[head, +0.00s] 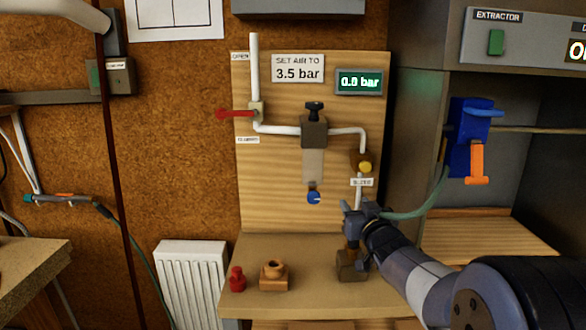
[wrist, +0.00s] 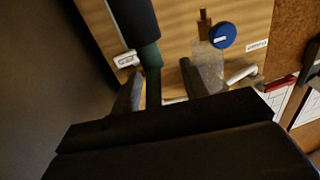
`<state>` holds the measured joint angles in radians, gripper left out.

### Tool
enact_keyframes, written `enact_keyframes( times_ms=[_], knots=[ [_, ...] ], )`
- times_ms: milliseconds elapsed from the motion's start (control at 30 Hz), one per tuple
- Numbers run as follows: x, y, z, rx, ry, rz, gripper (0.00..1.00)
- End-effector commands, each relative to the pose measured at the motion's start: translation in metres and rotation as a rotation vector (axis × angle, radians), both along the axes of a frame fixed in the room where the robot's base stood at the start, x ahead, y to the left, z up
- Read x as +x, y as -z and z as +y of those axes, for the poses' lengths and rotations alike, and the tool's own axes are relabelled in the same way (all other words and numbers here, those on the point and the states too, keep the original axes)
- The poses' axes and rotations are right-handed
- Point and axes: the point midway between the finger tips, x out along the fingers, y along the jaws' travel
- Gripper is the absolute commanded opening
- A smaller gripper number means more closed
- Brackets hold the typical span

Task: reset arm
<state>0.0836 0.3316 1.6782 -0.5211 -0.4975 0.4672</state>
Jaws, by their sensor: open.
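My arm comes in from the lower right in the head view. My gripper (head: 352,208) is in front of the lower right part of the wooden panel, below the yellow knob (head: 365,167) and its small label. In the wrist view my gripper (wrist: 158,88) has its two fingers apart. A dark green hose (wrist: 153,80) with a dark blue sleeve (wrist: 133,18) shows between the fingers; I cannot tell whether it touches them. In the head view the green hose (head: 425,205) runs from beside my gripper to the right. The pipe end behind my gripper is partly hidden.
A red fitting (head: 237,280) and a brown fitting (head: 273,275) stand on the shelf. A blue-and-orange tool (head: 470,140) hangs at right.

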Motion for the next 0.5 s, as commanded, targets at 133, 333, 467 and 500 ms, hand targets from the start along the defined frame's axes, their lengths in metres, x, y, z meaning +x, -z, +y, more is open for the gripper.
enact_keyframes(
  times_ms=[133,333,467,500],
  knots=[
    [0.0,-0.023,0.0,0.0,0.0,0.001,0.43],
    [0.0,-0.046,0.0,-0.001,0.0,0.0,0.43],
    [0.0,-0.061,0.0,-0.001,0.0,0.0,0.43],
    [0.0,-0.064,0.0,-0.001,0.0,0.0,0.43]
  ],
)
